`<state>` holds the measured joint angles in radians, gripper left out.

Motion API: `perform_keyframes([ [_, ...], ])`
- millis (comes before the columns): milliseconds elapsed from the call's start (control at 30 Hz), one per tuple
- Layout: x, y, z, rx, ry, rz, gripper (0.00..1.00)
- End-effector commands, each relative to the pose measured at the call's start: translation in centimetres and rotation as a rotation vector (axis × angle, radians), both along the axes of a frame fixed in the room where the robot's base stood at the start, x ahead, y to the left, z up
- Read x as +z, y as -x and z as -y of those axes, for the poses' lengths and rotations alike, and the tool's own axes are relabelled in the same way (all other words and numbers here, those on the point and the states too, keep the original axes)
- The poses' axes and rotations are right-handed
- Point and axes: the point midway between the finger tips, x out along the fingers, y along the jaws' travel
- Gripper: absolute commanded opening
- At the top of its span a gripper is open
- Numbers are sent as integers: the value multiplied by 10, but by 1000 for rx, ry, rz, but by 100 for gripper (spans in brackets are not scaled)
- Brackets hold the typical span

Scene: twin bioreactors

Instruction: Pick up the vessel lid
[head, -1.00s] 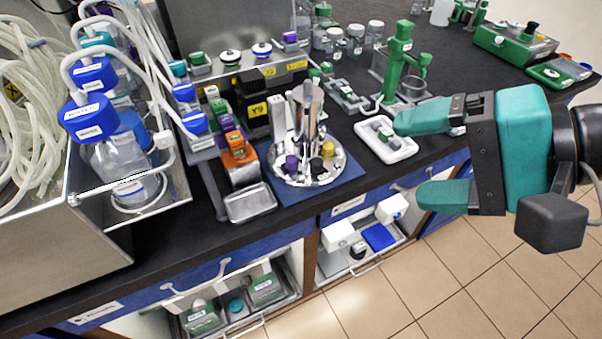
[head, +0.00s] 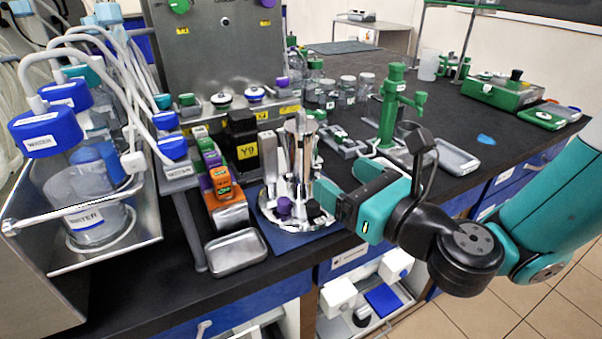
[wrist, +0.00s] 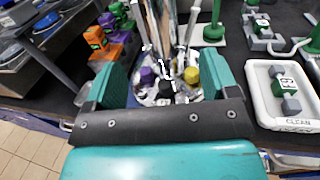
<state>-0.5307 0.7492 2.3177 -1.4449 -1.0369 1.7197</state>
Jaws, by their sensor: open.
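The vessel lid (head: 268,211) is a shiny round metal plate with upright steel parts and purple, black and yellow knobs. It stands on a blue mat (head: 303,239) on the dark bench. My gripper (head: 330,190) is at its right side in the head view, with the fingers pointing at it and partly hiding its right edge. In the wrist view the open teal fingers (wrist: 166,78) frame the lid (wrist: 150,98), with its knobs and rods seen between them. Nothing is clamped. I cannot tell whether a finger touches it.
A white tray marked CLEAN (wrist: 258,104) lies to the right. A metal dish (head: 236,251), an orange block stack (head: 229,209) and a black box marked Y9 (head: 243,134) crowd the left. A green stand (head: 388,108) is behind my gripper. The far right bench has free room.

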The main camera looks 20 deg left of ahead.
Motion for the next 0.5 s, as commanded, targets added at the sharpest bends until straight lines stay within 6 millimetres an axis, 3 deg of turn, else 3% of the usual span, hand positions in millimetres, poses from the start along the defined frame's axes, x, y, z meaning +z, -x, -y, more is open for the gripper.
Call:
perform_keyframes([
  [33, 8, -3, -7, 2, 1, -2, 80],
  [500, 2, -26, -48, 2, 2, 2, 80],
])
